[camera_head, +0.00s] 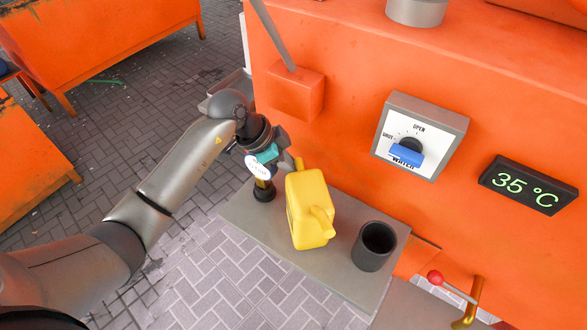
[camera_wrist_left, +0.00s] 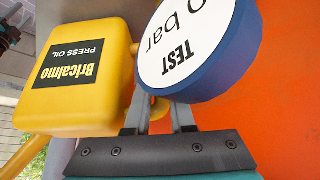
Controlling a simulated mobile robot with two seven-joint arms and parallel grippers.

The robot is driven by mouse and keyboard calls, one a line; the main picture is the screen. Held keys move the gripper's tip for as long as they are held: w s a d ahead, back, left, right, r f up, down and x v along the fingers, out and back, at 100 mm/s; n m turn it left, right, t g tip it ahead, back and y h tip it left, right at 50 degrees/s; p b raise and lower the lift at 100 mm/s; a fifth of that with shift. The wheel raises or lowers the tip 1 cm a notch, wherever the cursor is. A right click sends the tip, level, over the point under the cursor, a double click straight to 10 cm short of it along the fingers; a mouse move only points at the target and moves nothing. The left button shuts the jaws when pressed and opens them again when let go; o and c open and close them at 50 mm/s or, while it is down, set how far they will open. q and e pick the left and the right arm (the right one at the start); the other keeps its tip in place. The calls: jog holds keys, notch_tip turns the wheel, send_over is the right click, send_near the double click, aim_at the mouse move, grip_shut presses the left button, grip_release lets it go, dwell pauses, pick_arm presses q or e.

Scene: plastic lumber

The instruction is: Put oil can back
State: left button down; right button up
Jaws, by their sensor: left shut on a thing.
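The yellow oil can (camera_head: 306,207) is over or on the grey shelf, with its spout towards the front right. Whether its base touches the shelf is unclear. In the left wrist view the can (camera_wrist_left: 85,75) shows a black "Bricalmo PRESS OIL" label, upside down. My left gripper (camera_head: 287,161) is at the can's back end, shut on its yellow handle. In the left wrist view the round test gauge (camera_wrist_left: 195,45) hides the fingertips. The gauge (camera_head: 257,167) also shows beside my wrist in the head view. My right gripper is not in view.
The grey shelf (camera_head: 251,209) carries a dark cup (camera_head: 374,246) close right of the can. Behind is an orange machine wall with a dial box (camera_head: 419,136) and a 35 °C display (camera_head: 529,185). A red-knobbed lever (camera_head: 454,288) is at lower right.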

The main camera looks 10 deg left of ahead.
pick_arm(q)
jog(key=c, duration=0.8)
grip_release()
jog(key=shift+o, duration=0.2)
jog(key=p+v, duration=0.3)
jog(key=v, duration=0.9)
jog(key=shift+r, duration=0.1)
